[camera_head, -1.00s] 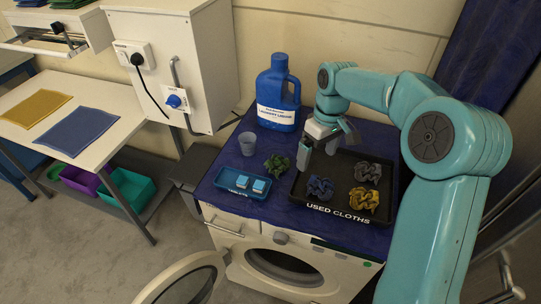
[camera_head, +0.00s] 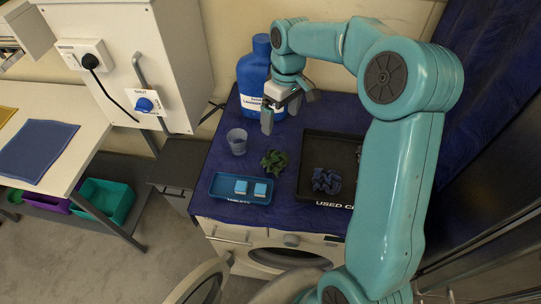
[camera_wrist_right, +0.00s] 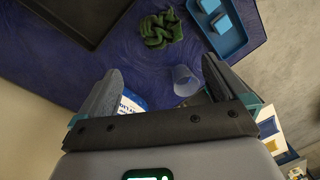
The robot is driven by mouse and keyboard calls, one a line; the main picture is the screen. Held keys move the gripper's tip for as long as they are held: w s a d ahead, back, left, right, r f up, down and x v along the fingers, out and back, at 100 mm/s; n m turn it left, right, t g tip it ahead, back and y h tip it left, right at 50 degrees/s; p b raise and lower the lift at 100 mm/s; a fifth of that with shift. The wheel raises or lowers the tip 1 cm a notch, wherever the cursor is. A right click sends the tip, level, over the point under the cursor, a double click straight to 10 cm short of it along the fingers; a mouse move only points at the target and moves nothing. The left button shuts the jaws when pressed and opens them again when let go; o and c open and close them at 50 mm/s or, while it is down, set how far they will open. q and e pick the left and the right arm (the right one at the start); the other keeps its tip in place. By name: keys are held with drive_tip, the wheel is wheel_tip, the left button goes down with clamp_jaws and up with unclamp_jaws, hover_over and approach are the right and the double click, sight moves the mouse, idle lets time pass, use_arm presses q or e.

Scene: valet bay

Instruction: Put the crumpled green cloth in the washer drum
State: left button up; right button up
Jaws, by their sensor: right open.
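The crumpled green cloth (camera_head: 274,162) lies on the dark blue cover (camera_head: 222,182) on top of the washer, between the tablet tray and the black tray. In the right wrist view the green cloth (camera_wrist_right: 162,30) shows beyond the fingertips, apart from them. My right gripper (camera_head: 281,115) is open and empty, above the worktop in front of the blue bottle and behind the cloth; it also shows in the right wrist view (camera_wrist_right: 160,70). The washer (camera_head: 222,230) has its round door (camera_head: 203,282) swung open to the left. My arm hides part of the drum opening (camera_head: 283,257). My left gripper is not in view.
A clear cup (camera_head: 237,141) stands left of the cloth. A blue tray (camera_head: 218,190) holds two tablets. A black tray (camera_head: 309,150) holds a dark blue cloth (camera_head: 326,180); my arm hides its right side. The laundry bottle (camera_head: 251,78) stands at the back.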

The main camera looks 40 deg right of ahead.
hover_over(277, 159)
wheel_tip(277, 159, down, 6)
drive_tip(key=r, duration=0.1)
drive_tip(key=f, duration=0.3)
drive_tip(key=f+p, duration=0.1)
drive_tip(key=f, duration=0.1)
drive_tip(key=shift+w+d, duration=0.2)
drive_tip(key=shift+d, duration=0.15)
drive_tip(key=shift+a+f, duration=0.15)
drive_tip(key=shift+s+a+f, duration=0.1)
drive_tip(key=shift+a+f, duration=0.05)
drive_tip(key=shift+f, duration=0.1)
wheel_tip(277, 159, down, 4)
drive_tip(key=shift+p, duration=0.75)
drive_tip(key=shift+f, duration=0.35)
drive_tip(key=shift+a, duration=0.1)
drive_tip(key=shift+s+r, duration=0.1)
drive_tip(key=shift+c, duration=0.9)
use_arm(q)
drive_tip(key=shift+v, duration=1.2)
use_arm(e)
drive_tip(key=c, duration=0.6)
